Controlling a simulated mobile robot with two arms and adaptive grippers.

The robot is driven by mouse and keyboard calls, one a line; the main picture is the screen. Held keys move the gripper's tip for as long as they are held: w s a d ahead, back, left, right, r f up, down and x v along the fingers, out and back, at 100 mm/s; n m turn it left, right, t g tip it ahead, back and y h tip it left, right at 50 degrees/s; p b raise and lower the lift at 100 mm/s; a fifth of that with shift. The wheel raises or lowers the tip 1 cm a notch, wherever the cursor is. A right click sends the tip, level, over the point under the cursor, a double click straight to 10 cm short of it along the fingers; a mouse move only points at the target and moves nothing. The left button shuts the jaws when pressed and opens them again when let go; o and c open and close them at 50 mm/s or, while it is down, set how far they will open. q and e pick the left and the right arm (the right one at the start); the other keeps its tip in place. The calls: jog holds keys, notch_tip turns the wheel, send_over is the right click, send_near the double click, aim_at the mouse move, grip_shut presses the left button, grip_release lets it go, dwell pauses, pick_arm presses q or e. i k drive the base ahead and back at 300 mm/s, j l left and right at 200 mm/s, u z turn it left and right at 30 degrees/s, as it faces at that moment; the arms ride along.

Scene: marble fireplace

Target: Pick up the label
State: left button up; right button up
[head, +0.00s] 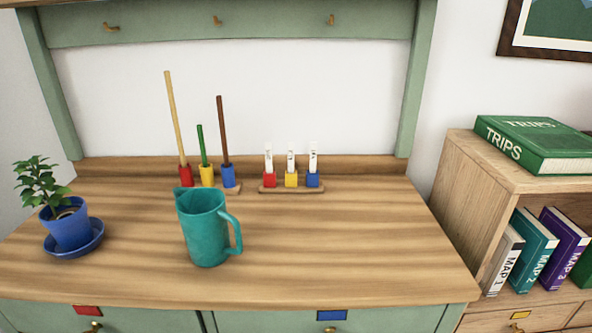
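Several things here could be labels, and I cannot tell which one is meant. Three upright white strips with small dark marks, a left one (268,160), a middle one (291,161) and a right one (313,160), stand in red, yellow and blue blocks on a small wooden rack (291,190) at the back of the wooden top. Their marks are too small to read. Neither of my grippers is in view.
A teal pitcher (203,230) stands mid-top, in front of three sticks in red, yellow and blue holders (207,176). A potted plant (67,228) on a blue saucer is at left. The wooden top (350,245) is clear at right. A bookshelf (470,175) adjoins there.

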aim_at(290, 146)
jog(key=u, duration=1.3)
jog(key=z, duration=1.3)
jog(key=k+u, duration=0.2)
jog(key=u, duration=0.25)
jog(key=k+j+u, duration=0.1)
jog(key=k+u, duration=0.15)
jog(key=u, duration=0.15)
